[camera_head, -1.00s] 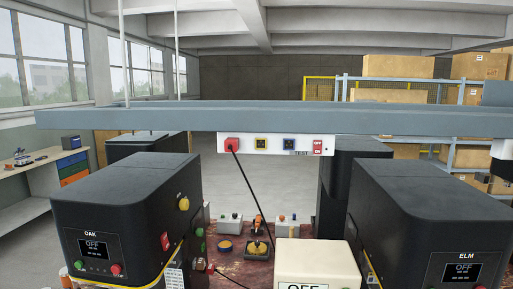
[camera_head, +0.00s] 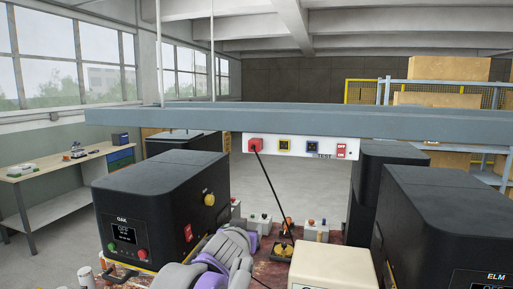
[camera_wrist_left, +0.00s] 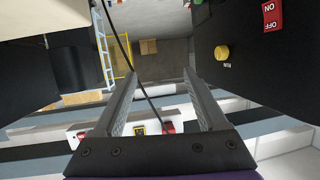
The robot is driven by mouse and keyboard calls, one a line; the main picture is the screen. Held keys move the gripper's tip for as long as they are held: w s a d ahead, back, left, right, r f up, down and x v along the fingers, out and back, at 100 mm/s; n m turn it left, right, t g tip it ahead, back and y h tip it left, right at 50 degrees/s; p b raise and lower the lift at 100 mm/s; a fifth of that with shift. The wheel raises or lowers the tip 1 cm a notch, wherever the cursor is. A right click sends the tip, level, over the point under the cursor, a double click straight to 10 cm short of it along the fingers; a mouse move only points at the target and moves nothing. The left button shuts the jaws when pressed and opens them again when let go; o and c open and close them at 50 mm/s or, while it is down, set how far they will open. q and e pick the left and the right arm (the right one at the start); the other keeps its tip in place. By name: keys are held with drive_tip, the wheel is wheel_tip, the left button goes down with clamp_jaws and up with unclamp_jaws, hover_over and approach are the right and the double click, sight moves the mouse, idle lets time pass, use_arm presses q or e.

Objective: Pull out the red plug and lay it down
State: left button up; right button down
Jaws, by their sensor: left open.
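The red plug (camera_head: 255,145) sits in the left end of the white socket strip (camera_head: 240,143) under a grey beam. Its black cable (camera_head: 268,183) hangs down to the right. In the left wrist view the plug (camera_wrist_left: 168,127) shows low, seen beyond and between my gripper's fingers, with the cable running upward. My left gripper (camera_wrist_left: 162,78) is open and empty, apart from the plug. In the head view my left arm shows low in the middle, below the strip; its fingertips are not clear there. My right gripper is not in view.
The strip also carries a yellow-framed socket (camera_head: 285,146), a dark blue socket (camera_head: 312,147) and a red switch (camera_head: 341,151). Black machines OAK (camera_head: 150,190) and ELM (camera_head: 450,215) flank the space. A cream box (camera_head: 335,265) stands in front. Small controls sit on the reddish surface below.

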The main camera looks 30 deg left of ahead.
sight(254, 146)
use_arm(q)
drive_tip(key=w+a+r+t, duration=0.2)
drive_tip(key=w+r, duration=0.1)
drive_tip(key=r, duration=0.5)
drive_tip(key=w+a+r+m+t+h, duration=0.1)
drive_tip(key=w+a+r+t, duration=0.1)
drive_tip(key=r, duration=0.7)
drive_tip(key=shift+w, duration=0.9)
drive_tip(key=shift+d, duration=0.1)
drive_tip(key=shift+r, duration=0.1)
drive_tip(key=p+x, duration=0.1)
drive_tip(key=x, duration=0.6)
drive_tip(key=shift+w+p, duration=0.3)
drive_tip(key=shift+p, duration=0.1)
drive_tip(key=shift+w, duration=0.65)
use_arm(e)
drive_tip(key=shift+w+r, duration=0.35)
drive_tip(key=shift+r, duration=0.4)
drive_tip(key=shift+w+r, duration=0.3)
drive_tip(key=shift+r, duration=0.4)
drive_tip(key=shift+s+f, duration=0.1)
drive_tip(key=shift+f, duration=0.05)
